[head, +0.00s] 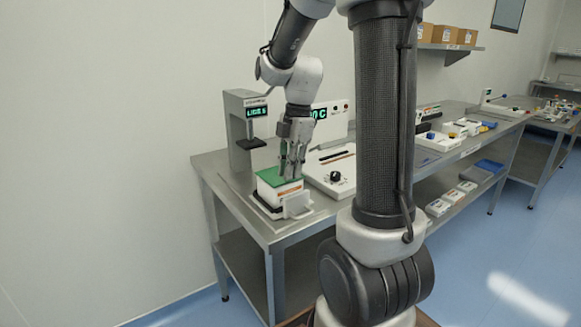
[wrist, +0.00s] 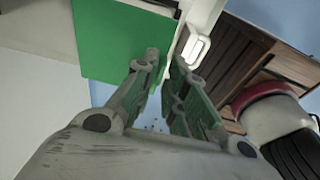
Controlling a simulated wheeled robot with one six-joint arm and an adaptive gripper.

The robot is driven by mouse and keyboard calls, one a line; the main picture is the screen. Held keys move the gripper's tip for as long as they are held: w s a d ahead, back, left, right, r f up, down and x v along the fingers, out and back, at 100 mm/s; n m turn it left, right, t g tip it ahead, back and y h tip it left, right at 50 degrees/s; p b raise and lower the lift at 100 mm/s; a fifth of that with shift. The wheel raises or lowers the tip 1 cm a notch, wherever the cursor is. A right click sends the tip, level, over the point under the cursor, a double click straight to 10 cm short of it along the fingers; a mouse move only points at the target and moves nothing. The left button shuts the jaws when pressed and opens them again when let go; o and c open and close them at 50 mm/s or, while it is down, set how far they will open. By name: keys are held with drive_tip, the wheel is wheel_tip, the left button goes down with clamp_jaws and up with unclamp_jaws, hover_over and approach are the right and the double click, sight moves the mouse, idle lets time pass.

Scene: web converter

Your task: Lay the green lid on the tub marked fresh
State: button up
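The flat green lid (head: 277,177) lies on top of a white tub (head: 268,193) at the near end of the steel bench. The lid fills the upper left of the wrist view (wrist: 115,45). I cannot read any mark on the tub. My gripper (head: 292,174) points down at the lid's right side. In the wrist view its two fingers (wrist: 166,60) stand a narrow gap apart by the lid's edge, with nothing visible held between them. Their inner faces show green. Whether a fingertip touches the lid cannot be told.
A white handle (head: 298,205) sticks out at the tub's front. A grey stand with a green display (head: 257,111) rises behind. A white panel with a black knob (head: 335,176) lies to the right. More benches run to the right, with blue floor in front.

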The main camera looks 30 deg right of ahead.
drive_tip(key=shift+o, duration=0.4)
drive_tip(key=shift+r, duration=0.25)
wheel_tip(320, 180, up, 11)
drive_tip(key=d, duration=0.2)
drive_tip(key=s+a+f+m+t+h, duration=0.1)
drive_tip(key=s+a+m+t, duration=0.1)
drive_tip(key=s+m, duration=0.6)
drive_tip(key=s+a+f+m+t, duration=0.2)
drive_tip(key=s+a+m, duration=0.1)
drive_tip(key=s+m, duration=0.5)
drive_tip(key=shift+s+f+m+h, duration=0.25)
drive_tip(key=shift+m+h, duration=0.15)
drive_tip(key=shift+m, duration=0.8)
